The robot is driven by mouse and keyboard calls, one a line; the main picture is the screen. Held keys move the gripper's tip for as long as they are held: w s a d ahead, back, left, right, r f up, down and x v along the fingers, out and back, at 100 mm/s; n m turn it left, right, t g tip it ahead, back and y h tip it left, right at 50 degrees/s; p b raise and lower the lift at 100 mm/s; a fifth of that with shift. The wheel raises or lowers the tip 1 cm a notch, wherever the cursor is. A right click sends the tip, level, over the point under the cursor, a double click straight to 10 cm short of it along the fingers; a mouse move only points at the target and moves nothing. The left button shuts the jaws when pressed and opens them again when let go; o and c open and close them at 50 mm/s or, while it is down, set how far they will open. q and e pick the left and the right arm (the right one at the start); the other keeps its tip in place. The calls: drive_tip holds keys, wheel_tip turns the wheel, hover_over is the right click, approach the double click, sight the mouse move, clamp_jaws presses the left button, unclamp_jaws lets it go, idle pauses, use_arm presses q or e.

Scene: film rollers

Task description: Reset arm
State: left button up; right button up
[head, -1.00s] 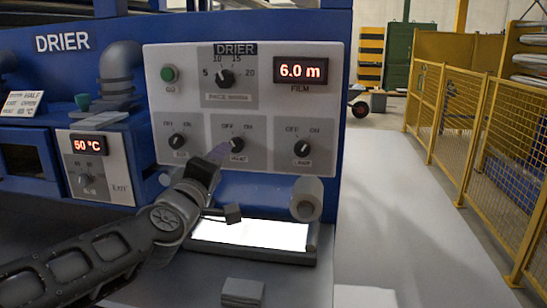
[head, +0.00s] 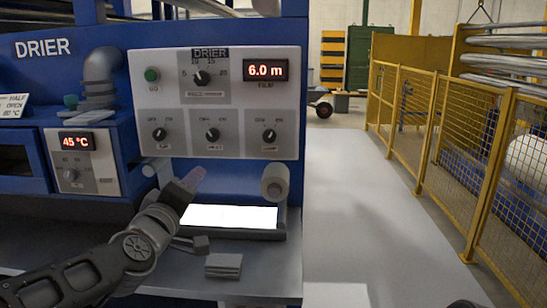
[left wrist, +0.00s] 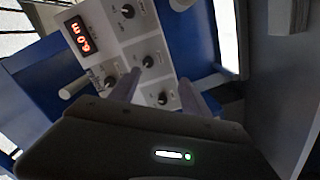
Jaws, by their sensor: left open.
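My left arm comes in from the lower left in the head view. Its gripper (head: 194,178) is open and empty, just below the control panel (head: 285,110) and near the left end of the lit white plate (head: 230,217). In the left wrist view its two pale fingers (left wrist: 160,92) stand apart with the panel's knobs beyond them. The panel has a green button (head: 152,75), a pace dial (head: 202,77), three lower switches including the middle one (head: 212,134), and a red display (head: 266,70) reading 6.0 m. My right gripper does not show.
A smaller panel (head: 103,178) at left reads 45 °C. A pale roller (head: 275,182) juts out at the plate's right end. A grey block (head: 223,265) lies on the bench. Yellow fencing (head: 440,140) bounds the right side, with clear floor (head: 365,200) between.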

use_arm(q)
drive_tip(key=s+d+f+m+g+p, duration=0.1)
drive_tip(key=d+f+m+g, duration=0.1)
drive_tip(key=f, duration=0.9)
drive_tip(key=s+d+f+m+g+h+p, duration=0.1)
drive_tip(key=s+d+f+m+g, duration=0.15)
drive_tip(key=f, duration=0.85)
drive_tip(key=s+d+f+m+g+p, duration=0.1)
drive_tip(key=d+f+m+g, duration=0.15)
drive_tip(key=f, duration=0.85)
drive_tip(key=s+d+f+g+p, duration=0.1)
drive_tip(key=s+f+g, duration=0.4)
drive_tip(key=s+f, duration=0.7)
drive_tip(key=s+d+f+m+g+h+p, duration=0.1)
drive_tip(key=s+f+g, duration=0.3)
drive_tip(key=s+f, duration=0.7)
drive_tip(key=s+p, duration=0.1)
drive_tip(key=s, duration=0.4)
drive_tip(key=shift+s+d+f+m+g, duration=0.3)
drive_tip(key=shift+d+f+g, duration=0.05)
drive_tip(key=shift+g, duration=0.05)
